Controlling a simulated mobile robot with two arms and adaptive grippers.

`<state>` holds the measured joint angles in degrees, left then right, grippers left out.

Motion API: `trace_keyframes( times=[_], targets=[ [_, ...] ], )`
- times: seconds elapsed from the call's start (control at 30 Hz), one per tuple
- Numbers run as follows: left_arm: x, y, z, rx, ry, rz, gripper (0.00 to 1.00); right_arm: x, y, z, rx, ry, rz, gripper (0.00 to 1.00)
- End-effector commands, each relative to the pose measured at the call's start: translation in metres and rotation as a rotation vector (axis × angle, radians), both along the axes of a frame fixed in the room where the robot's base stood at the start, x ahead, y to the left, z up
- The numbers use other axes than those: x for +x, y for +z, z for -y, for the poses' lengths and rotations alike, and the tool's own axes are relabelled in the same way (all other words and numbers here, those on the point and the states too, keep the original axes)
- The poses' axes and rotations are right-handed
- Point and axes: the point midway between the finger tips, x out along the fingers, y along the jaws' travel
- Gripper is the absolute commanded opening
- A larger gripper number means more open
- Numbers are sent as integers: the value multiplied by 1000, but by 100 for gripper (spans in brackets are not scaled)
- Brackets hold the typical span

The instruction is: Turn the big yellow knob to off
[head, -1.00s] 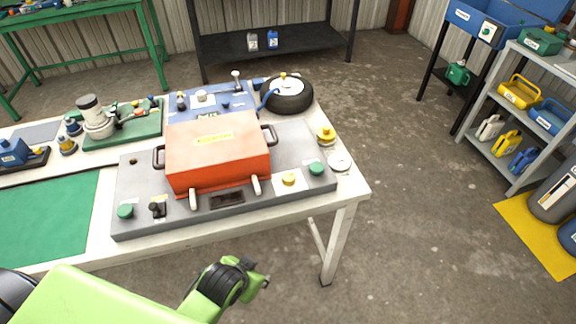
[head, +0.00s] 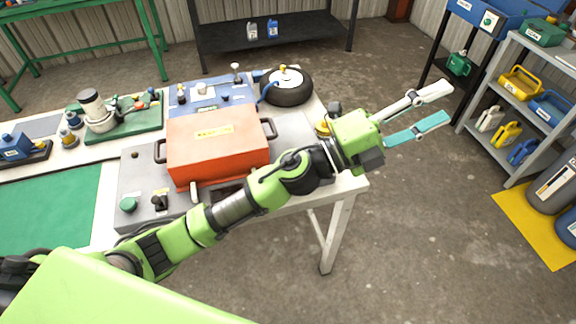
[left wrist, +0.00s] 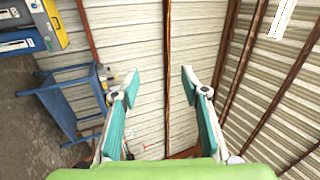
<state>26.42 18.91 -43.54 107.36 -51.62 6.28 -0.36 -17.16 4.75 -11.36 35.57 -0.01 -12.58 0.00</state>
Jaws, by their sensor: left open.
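My left gripper (head: 443,105) reaches out past the right end of the bench, its two fingers spread and nothing between them. It also shows open in the left wrist view (left wrist: 160,82), facing the corrugated wall. A yellow knob (head: 321,128) at the bench's right end is mostly hidden behind my gripper's body. I cannot see any knob's setting. My right gripper is not in view.
An orange-red box (head: 215,148) with handles sits on the grey panel. A green knob (head: 128,205) is at the panel's front left. Grey shelves (head: 508,80) stand at the right, with clear floor between.

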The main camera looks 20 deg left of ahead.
Motion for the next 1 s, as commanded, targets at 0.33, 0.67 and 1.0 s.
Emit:
trace_keyframes(
  times=[0.33, 0.67, 1.0],
  targets=[
    [-34, -143, 17, 995, -590, 535, 41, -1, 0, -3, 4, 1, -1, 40],
    [44, -192, -210, 1881, -854, 369, 41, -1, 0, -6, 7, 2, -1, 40],
    [54, -189, -273, 2057, -891, 241, 41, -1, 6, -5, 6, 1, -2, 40]
  ],
)
